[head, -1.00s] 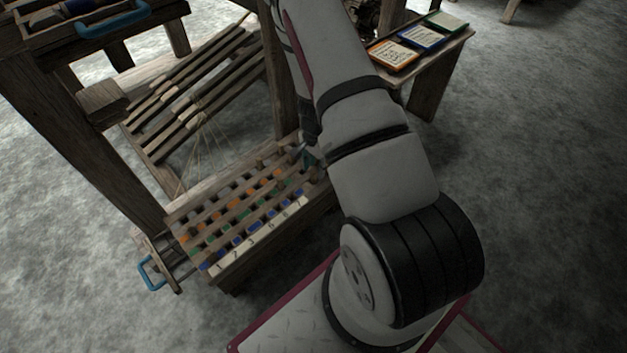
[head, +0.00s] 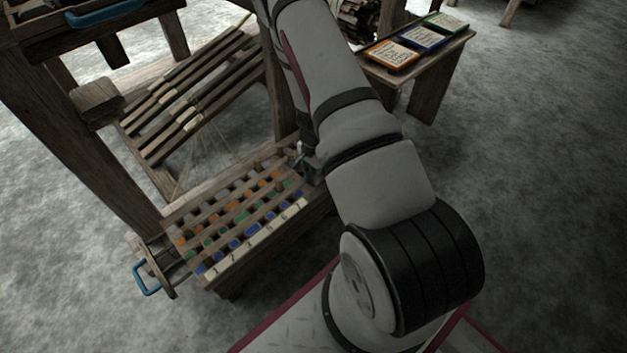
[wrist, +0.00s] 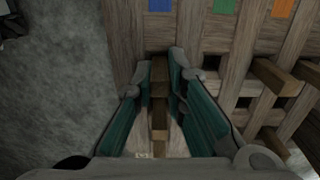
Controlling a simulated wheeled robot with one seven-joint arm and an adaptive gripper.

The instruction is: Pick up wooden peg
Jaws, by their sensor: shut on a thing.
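In the wrist view, my gripper (wrist: 165,100) has its two green-padded fingers on either side of a wooden peg (wrist: 159,80) and is shut on it. The peg is a narrow brown bar between the fingers. Its lower end is partly hidden by the gripper. In the head view, my gripper (head: 305,170) is at the right end of the slatted peg board (head: 240,222), and the peg in it cannot be made out there. Other wooden pegs (wrist: 277,78) stand in the board to the right in the wrist view.
The board has orange, green and blue marks and a numbered strip (head: 250,244). A blue handle (head: 146,279) sticks out at its left. Loom posts (head: 85,140) rise behind. A side table (head: 437,62) holds three coloured cards. Open floor lies right.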

